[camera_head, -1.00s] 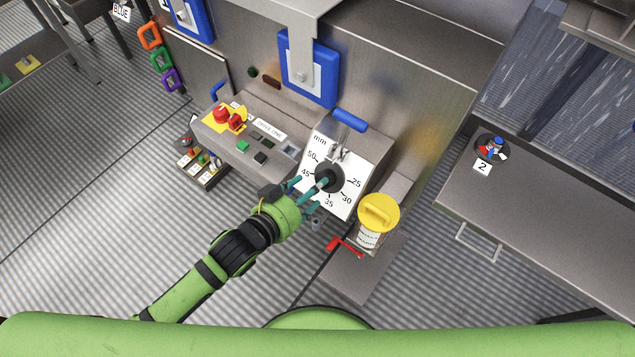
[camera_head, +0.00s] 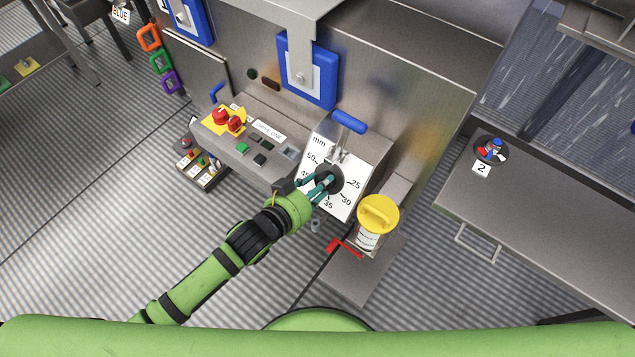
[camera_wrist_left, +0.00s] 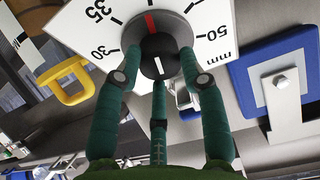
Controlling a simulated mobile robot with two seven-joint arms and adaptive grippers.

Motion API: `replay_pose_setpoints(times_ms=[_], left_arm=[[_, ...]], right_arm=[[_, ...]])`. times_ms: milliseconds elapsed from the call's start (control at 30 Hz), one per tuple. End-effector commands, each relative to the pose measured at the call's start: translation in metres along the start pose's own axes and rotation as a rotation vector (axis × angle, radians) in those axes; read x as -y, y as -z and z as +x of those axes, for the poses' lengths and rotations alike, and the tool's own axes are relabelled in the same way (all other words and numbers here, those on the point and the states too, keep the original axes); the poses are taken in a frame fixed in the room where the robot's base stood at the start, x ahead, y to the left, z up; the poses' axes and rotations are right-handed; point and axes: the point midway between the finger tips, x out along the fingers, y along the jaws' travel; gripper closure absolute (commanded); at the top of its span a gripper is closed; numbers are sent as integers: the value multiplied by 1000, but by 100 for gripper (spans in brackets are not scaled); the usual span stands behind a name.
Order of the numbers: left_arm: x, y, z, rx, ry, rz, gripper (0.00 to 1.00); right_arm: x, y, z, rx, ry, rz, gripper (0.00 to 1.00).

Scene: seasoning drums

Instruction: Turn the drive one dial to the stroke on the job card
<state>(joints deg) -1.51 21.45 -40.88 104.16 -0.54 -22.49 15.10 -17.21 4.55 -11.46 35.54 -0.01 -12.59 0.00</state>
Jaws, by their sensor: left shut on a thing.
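The drive one dial is a round black knob (camera_head: 329,179) on a white tilted plate (camera_head: 352,186) marked in mm. In the left wrist view the black dial (camera_wrist_left: 152,38) has a red line pointing up between 35 and the right-hand marks; a white line shows on its front face. My left gripper (camera_head: 322,186) is shut on the dial; its teal fingers (camera_wrist_left: 160,85) stand around the knob. The gripper hides part of the scale near 40 and 45 in the head view. No writing readable as a job card shows. My right gripper is not in view.
A yellow-lidded container (camera_head: 378,214) stands right of the plate, with a red handle (camera_head: 345,247) below. A blue handle (camera_head: 349,121) is above the plate. A panel with a red emergency knob (camera_head: 221,116) lies left. A grey table (camera_head: 560,215) is at right.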

Motion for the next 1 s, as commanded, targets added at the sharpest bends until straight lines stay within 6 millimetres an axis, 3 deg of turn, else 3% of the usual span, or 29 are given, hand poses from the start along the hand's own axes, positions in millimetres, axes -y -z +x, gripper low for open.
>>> replay_pose_setpoints(times_ms=[33, 333, 367, 400, 767, 1000], left_arm=[[2, 10, -1, -15, -6, 36, 92], [1, 10, 1, -24, -18, 87, 92], [1, 11, 1, -24, -18, 87, 51], [1, 11, 1, -24, -18, 86, 37], [1, 5, -2, -12, -18, 85, 37], [1, 4, -36, -10, -19, 85, 37]], right_arm=[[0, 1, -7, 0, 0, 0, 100], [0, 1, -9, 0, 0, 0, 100], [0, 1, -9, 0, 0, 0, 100], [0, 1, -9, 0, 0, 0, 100], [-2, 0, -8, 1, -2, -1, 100], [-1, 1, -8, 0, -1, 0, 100]])
